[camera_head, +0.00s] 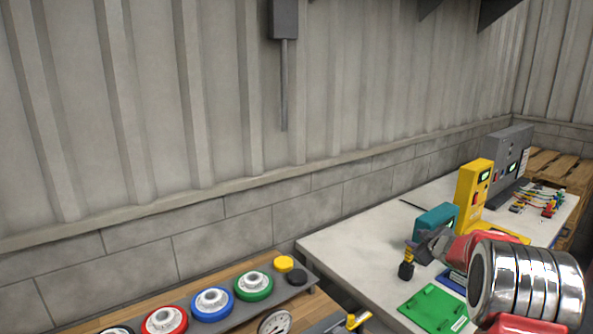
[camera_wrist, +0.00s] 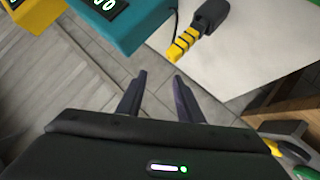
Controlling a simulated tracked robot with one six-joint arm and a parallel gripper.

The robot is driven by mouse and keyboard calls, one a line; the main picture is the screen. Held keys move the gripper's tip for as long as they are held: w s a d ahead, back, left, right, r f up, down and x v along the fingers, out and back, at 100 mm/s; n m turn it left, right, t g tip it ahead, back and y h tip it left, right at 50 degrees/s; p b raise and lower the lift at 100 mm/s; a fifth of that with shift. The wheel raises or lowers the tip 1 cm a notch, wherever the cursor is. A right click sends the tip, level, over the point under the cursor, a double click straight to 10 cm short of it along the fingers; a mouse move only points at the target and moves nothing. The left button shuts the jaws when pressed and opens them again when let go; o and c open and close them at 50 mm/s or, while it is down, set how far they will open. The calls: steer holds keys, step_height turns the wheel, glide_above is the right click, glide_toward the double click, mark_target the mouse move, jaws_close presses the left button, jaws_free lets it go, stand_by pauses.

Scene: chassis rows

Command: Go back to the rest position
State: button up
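My gripper (camera_wrist: 158,78) is open in the wrist view, with its two dark fingers apart and nothing between them. In the head view my gripper (camera_head: 428,243) is at the right, over the white table (camera_head: 345,242). A black tool with a yellow banded end (camera_head: 407,262) stands next to it in the head view. It also shows beyond the fingertips in the wrist view (camera_wrist: 186,44), apart from them. The gripper partly covers the teal device (camera_head: 437,219).
A yellow device (camera_head: 474,190) and a grey unit (camera_head: 508,155) stand farther back. A green tray (camera_head: 434,308) lies near the front. A wooden bench at lower left holds red (camera_head: 165,321), blue (camera_head: 212,303) and green (camera_head: 254,286) round parts and a gauge (camera_head: 274,323).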

steer(key=s+a+r+m+g+h, duration=0.2)
steer(key=s+m+g, duration=0.15)
steer(key=s, duration=0.85)
steer(key=s+a+r+m+g+h, duration=0.1)
steer(key=s+m+g+h, duration=0.25)
steer(key=s, duration=0.95)
steer(key=s+a+r+y, duration=0.2)
steer(key=s+a, duration=0.8)
steer(key=s, duration=0.4)
steer(key=s+a+r+m+y, duration=0.1)
steer(key=s+a+r+y, duration=0.2)
steer(key=s+a, duration=0.8)
steer(key=shift+s+r, duration=0.2)
steer(key=shift+s, duration=1.8)
